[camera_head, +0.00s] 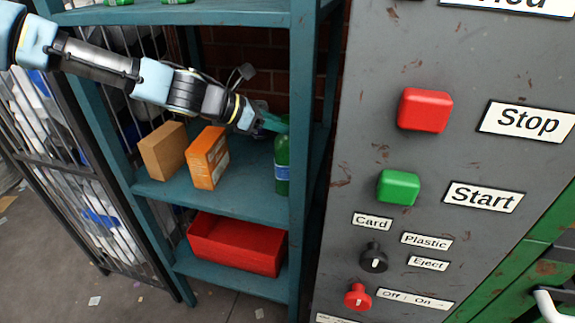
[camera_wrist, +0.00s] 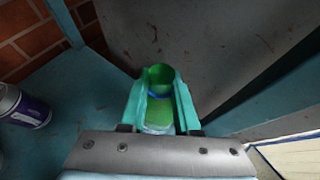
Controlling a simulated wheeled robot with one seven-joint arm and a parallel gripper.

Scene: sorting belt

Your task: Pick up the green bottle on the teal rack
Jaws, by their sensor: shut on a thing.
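The green bottle (camera_head: 282,168) with a blue label stands upright on the middle shelf of the teal rack (camera_head: 240,196), near the front right post. My gripper (camera_head: 272,122) reaches in from the left at the bottle's upper part. In the wrist view, the teal fingers of my gripper (camera_wrist: 160,104) are closed on both sides of the green bottle (camera_wrist: 160,78), with its green top end showing between them. The bottle's lower part is hidden in the wrist view. I cannot tell whether its base touches the shelf.
A brown box (camera_head: 163,151) and an orange box (camera_head: 207,158) stand left of the bottle on the same shelf. A purple can (camera_wrist: 28,108) lies or stands behind. A red bin (camera_head: 237,245) is on the shelf below. A grey control panel (camera_head: 345,215) stands close on the right.

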